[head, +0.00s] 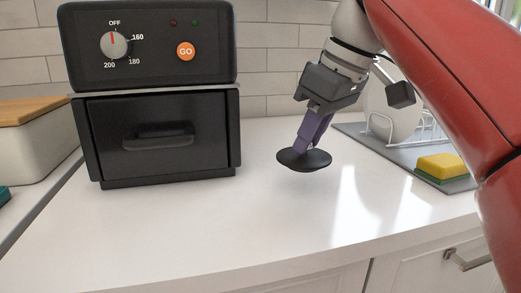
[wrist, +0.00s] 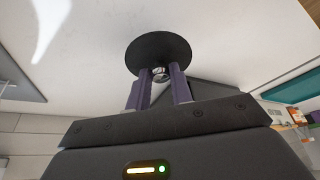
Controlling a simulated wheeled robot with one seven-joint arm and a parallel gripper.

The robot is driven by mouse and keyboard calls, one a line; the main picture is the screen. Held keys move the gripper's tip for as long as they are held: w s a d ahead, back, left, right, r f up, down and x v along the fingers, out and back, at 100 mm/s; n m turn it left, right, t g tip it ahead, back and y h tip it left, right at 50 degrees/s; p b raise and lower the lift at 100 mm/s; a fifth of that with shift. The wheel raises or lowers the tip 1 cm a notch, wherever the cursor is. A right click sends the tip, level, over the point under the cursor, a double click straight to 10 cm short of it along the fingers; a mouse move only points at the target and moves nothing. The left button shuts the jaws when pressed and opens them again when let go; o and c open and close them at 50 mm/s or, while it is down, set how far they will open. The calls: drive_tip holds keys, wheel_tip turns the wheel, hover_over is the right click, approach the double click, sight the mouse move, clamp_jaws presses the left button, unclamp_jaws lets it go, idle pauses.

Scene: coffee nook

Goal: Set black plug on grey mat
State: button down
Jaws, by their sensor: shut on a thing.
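The black plug (head: 304,160) is a round, flat disc with a small knob, held in the purple fingers of my gripper (head: 310,143). In the wrist view the plug (wrist: 160,50) sits at the fingertips, and my gripper (wrist: 160,88) is shut on its knob. The plug appears to hang just above the white counter, apart from the mat. The grey mat (head: 456,186) lies on the counter at the right, partly hidden by my arm. A grey surface that looks like the mat (wrist: 22,78) shows at the left of the wrist view.
A white wire rack (head: 385,128) with a pale plate and a yellow-green sponge (head: 441,166) stand on the mat. A black oven (head: 155,95) stands left of the plug. A white box with a wooden lid (head: 30,140) is at the far left. The counter's middle is clear.

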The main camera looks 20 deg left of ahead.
sight(284, 150)
drive_tip(key=a, duration=0.1)
drive_tip(key=w+a+f, duration=0.1)
drive_tip(key=a, duration=0.1)
drive_tip(key=a+f, duration=0.1)
drive_tip(key=shift+w+a+f, duration=0.2)
drive_tip(key=shift+w, duration=0.2)
drive_tip(key=a+f, duration=0.1)
drive_tip(key=w+a+f, duration=0.1)
drive_tip(key=shift+w+a+f, duration=0.1)
drive_tip(key=shift+a, duration=0.3)
drive_tip(key=shift+a+f, duration=0.1)
drive_tip(key=shift+f, duration=0.05)
drive_tip(key=shift+f, duration=0.2)
drive_tip(key=c, duration=1.3)
unclamp_jaws()
drive_tip(key=shift+o, duration=0.2)
drive_tip(key=shift+r, duration=0.1)
